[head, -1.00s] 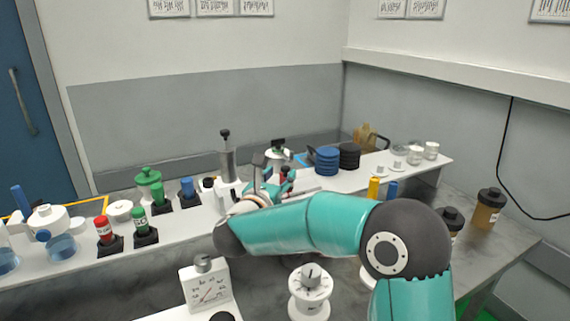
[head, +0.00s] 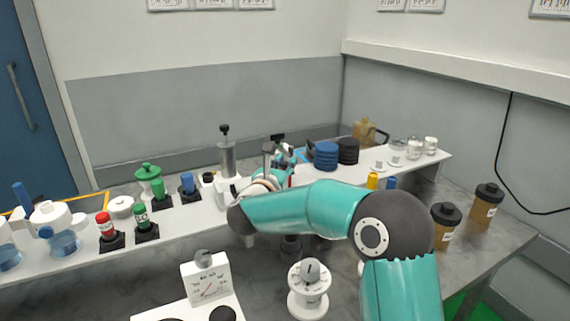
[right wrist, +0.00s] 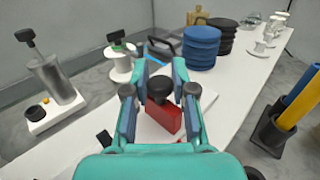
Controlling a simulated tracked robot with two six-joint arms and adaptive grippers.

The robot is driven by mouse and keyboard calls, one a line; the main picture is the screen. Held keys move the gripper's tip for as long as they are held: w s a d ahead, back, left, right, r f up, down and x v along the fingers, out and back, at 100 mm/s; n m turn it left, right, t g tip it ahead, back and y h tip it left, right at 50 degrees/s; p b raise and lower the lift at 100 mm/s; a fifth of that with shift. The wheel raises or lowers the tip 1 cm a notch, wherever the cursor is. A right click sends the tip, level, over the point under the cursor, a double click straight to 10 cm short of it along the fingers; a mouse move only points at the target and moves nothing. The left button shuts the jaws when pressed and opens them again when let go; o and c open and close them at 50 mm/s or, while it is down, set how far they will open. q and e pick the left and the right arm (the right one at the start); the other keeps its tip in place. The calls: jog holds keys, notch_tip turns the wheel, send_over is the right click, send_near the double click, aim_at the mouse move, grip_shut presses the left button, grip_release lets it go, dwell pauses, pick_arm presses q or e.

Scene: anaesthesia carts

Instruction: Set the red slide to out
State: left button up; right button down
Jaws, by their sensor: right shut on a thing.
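The red slide (right wrist: 163,118) shows in the right wrist view as a red block with a dark round knob on top, on a white base. It sits between the fingers of my right gripper (right wrist: 160,72), which is shut on it. In the head view my right gripper (head: 280,165) is over the white shelf, and its hand and forearm hide nearly all of the slide. The slide's markings cannot be read. My left gripper is in neither view.
A grey cylinder with a black-topped plunger (right wrist: 52,80) stands left of the gripper. Stacked blue discs (right wrist: 201,47) and black discs (head: 348,151) stand beyond it. Yellow and blue sticks (right wrist: 296,98) stand at the right. A white dial (head: 309,288) stands nearer.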

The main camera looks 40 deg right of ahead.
jog(key=shift+s+d+f+b, duration=0.1)
jog(key=shift+d+b, duration=0.15)
jog(key=shift+b, duration=0.15)
jog(key=d+b, duration=0.1)
jog(key=s+d+b, duration=0.1)
jog(key=d, duration=0.1)
jog(key=shift+d+b, duration=0.1)
jog(key=shift+b, duration=0.3)
jog(key=shift+d, duration=0.2)
jog(key=shift+s+r, duration=0.1)
jog(key=shift+r, duration=0.1)
jog(key=c, duration=1)
grip_release()
jog(key=shift+d, duration=0.1)
jog(key=shift+f, duration=0.1)
